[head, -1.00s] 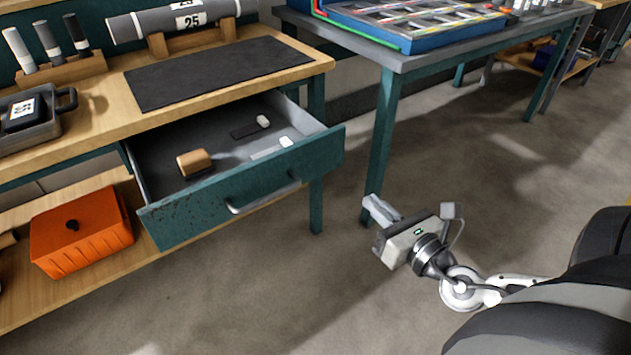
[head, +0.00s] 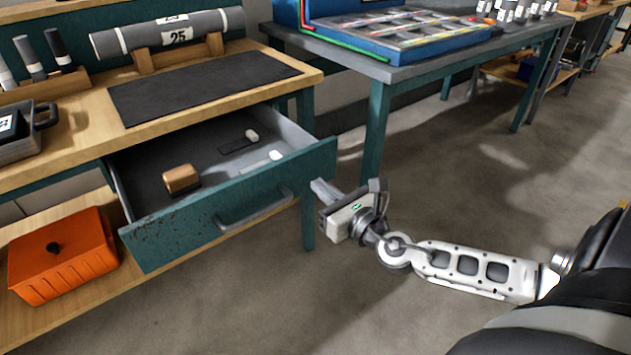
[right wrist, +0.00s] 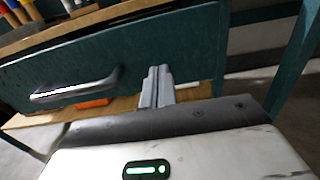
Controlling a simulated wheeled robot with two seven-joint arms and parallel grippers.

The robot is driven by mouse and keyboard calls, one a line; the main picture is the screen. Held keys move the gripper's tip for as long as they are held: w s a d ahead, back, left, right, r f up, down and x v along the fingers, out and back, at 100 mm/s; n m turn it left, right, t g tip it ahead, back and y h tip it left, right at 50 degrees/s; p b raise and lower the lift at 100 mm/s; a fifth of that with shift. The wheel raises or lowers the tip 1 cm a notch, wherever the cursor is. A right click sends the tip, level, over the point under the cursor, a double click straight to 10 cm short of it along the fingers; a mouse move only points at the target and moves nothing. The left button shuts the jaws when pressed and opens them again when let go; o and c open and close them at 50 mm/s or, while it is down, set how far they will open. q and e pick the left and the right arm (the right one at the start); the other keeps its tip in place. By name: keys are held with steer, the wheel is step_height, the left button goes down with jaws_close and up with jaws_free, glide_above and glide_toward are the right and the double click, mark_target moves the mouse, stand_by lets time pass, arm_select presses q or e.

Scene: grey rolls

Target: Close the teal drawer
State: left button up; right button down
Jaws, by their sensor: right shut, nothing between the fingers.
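The teal drawer (head: 165,232) stands pulled out under the wooden workbench, its inside visible. Its metal handle (head: 254,208) is on the front panel. In the drawer lie a tan block and two small white-tipped things. My right gripper (head: 318,186) is shut and empty, close to the right end of the drawer front. In the right wrist view the shut fingers (right wrist: 157,88) point at the drawer front (right wrist: 195,45), to the right of the handle (right wrist: 75,90). I cannot tell whether they touch it. My left gripper is not in view.
An orange box (head: 62,258) sits on the lower shelf. A dark mat (head: 200,85) and a grey roll (head: 170,35) are on the bench top. A second table (head: 400,72) with a blue case stands to the right. The floor in front is clear.

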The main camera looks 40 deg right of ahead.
mark_target(306, 175)
steer(key=shift+w, duration=1.35)
steer(key=shift+w, duration=0.15)
